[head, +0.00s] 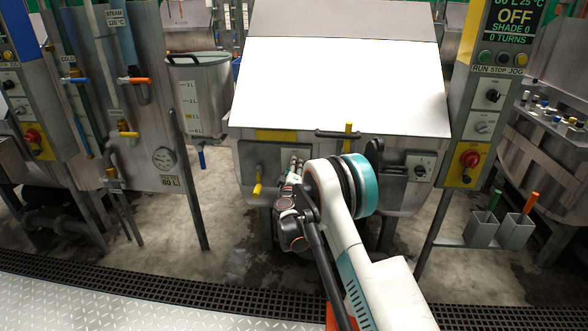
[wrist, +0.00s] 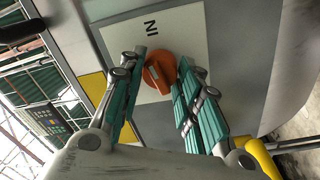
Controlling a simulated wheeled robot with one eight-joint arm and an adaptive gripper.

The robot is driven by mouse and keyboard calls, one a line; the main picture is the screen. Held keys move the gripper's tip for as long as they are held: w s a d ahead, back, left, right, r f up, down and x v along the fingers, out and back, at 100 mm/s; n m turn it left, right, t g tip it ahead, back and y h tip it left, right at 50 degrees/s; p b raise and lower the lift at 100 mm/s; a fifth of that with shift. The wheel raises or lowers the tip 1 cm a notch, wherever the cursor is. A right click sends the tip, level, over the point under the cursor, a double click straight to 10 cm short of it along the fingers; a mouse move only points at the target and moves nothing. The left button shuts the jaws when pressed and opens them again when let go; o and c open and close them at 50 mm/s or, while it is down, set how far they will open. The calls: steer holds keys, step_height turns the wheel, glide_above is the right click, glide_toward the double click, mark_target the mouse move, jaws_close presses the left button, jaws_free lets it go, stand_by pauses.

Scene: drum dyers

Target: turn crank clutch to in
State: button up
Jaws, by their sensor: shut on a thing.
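The crank clutch is an orange knob (wrist: 159,74) on a pale plate (wrist: 185,30) in the wrist view. The word IN is printed on the plate above the knob. My gripper (wrist: 160,66) has its teal fingers on either side of the knob and is shut on it. Which way the knob points is hard to tell. In the head view, my gripper (head: 295,166) is at the front of the central machine, right of a yellow crank handle (head: 258,187). The knob is hidden there behind my gripper and arm.
A yellow lever (head: 348,130) stands on the machine's front edge, under the large white lid (head: 340,85). A control post (head: 484,90) with a red knob is at the right. A drain grate (head: 150,297) crosses the floor in front.

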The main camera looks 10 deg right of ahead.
steer(key=shift+f+m, duration=0.1)
steer(key=shift+m, duration=1.1)
steer(key=o, duration=1.1)
steer(key=shift+c, duration=0.2)
steer(key=v, duration=1.2)
steer(key=shift+a, duration=0.1)
